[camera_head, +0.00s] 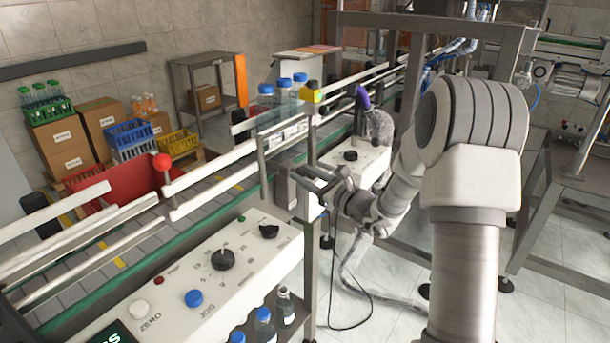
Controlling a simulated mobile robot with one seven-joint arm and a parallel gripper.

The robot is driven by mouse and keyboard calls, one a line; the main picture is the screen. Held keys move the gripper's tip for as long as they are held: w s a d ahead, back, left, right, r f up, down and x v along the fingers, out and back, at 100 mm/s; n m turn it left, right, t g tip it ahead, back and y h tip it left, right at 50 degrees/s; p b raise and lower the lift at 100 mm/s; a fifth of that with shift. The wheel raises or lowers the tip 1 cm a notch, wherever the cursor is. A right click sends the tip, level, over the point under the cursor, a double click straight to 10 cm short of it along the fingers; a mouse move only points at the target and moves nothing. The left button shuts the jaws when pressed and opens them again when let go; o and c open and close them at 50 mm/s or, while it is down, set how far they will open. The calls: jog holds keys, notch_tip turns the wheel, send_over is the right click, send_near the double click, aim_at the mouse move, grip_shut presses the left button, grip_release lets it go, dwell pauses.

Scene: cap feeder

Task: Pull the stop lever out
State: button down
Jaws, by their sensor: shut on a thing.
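My gripper (308,179) is at the near side of the conveyor, just right of its guide rail. Its jaws are shut on a small part at the conveyor's edge, which looks like the stop lever; the fingers hide most of it, so its shape and how far out it stands cannot be told. Several clear bottles with blue caps (284,98) stand upright on the conveyor beyond my gripper. A yellow and black part (311,92) sits beside them.
A white control panel (205,280) with knobs and buttons lies in front, with bottles (264,325) below. A red ball knob (162,162) stands on a rod at the left rail. A second panel (352,158) is behind my gripper.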

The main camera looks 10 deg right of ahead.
jog(key=d+v, duration=0.1)
jog(key=v, duration=0.6)
jog(key=shift+w+d+b, duration=0.15)
jog(key=shift+d+b, duration=0.15)
jog(key=shift+f, duration=0.1)
jog(key=c, duration=0.5)
grip_release()
jog(key=shift+d, duration=0.1)
jog(key=p+v, duration=0.1)
jog(key=v, duration=1.6)
jog(key=shift+s, duration=0.3)
